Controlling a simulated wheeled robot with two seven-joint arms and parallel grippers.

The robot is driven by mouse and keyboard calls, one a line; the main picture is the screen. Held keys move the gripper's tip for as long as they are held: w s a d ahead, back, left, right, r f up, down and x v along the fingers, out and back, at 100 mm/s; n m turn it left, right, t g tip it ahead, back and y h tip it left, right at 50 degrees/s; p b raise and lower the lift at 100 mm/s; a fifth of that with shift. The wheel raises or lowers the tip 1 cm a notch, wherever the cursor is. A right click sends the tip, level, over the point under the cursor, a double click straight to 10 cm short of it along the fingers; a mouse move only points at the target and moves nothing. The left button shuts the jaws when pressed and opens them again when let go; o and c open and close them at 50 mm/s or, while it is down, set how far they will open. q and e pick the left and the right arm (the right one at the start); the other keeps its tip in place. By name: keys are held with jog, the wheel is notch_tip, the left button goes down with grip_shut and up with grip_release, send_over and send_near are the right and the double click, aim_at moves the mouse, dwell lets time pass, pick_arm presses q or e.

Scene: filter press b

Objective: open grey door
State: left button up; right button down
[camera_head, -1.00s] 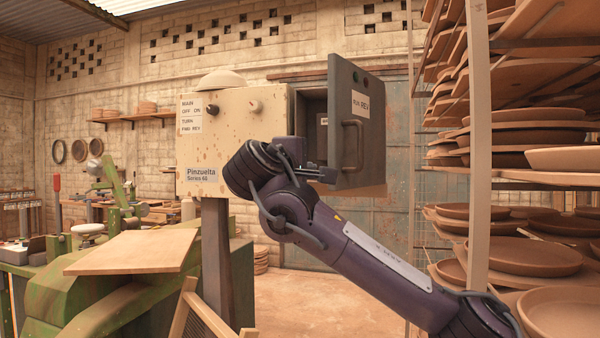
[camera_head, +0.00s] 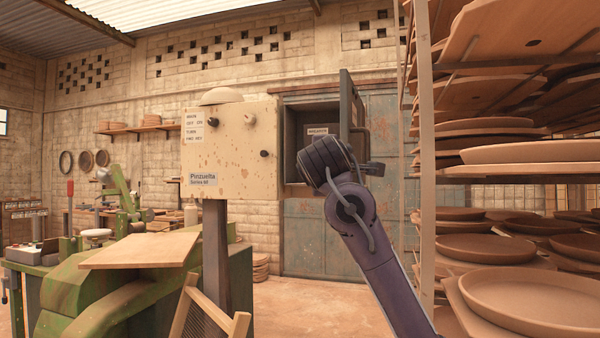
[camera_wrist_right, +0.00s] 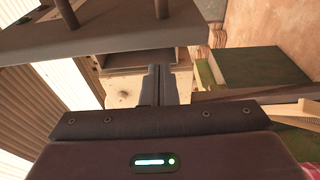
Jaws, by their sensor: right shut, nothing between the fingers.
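The grey door (camera_head: 346,112) stands open on the right side of the cream control box (camera_head: 230,150) and shows nearly edge-on in the head view. Its handle (camera_head: 361,130) is on the side facing right. The dark compartment (camera_head: 305,125) is exposed, with a label inside. My right gripper (camera_head: 376,168) is shut and empty, just below and right of the handle. In the right wrist view the fingers (camera_wrist_right: 160,72) are together, and the door panel (camera_wrist_right: 110,38) with two handle posts crosses the top. My left gripper is not in view.
A rack of round boards (camera_head: 520,245) stands close on the right, with its upright post (camera_head: 426,160) near my arm. A green machine (camera_head: 110,295) with a wooden board on top (camera_head: 140,250) is at lower left. Floor (camera_head: 310,305) is clear between them.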

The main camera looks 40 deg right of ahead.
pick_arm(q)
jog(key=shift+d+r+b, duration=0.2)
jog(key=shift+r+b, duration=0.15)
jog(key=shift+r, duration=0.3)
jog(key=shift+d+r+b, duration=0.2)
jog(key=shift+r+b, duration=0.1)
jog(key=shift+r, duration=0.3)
pick_arm(e)
jog(key=shift+s+d+f, duration=0.1)
jog(key=shift+s+d, duration=0.35)
jog(key=shift+s, duration=0.25)
jog(key=shift+s+d+f, duration=0.1)
jog(key=shift+s+d, duration=0.3)
jog(key=shift+s, duration=0.3)
jog(key=shift+s+d, duration=0.45)
jog(key=shift+s, duration=0.25)
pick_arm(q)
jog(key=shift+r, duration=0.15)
pick_arm(e)
jog(key=shift+w, duration=0.1)
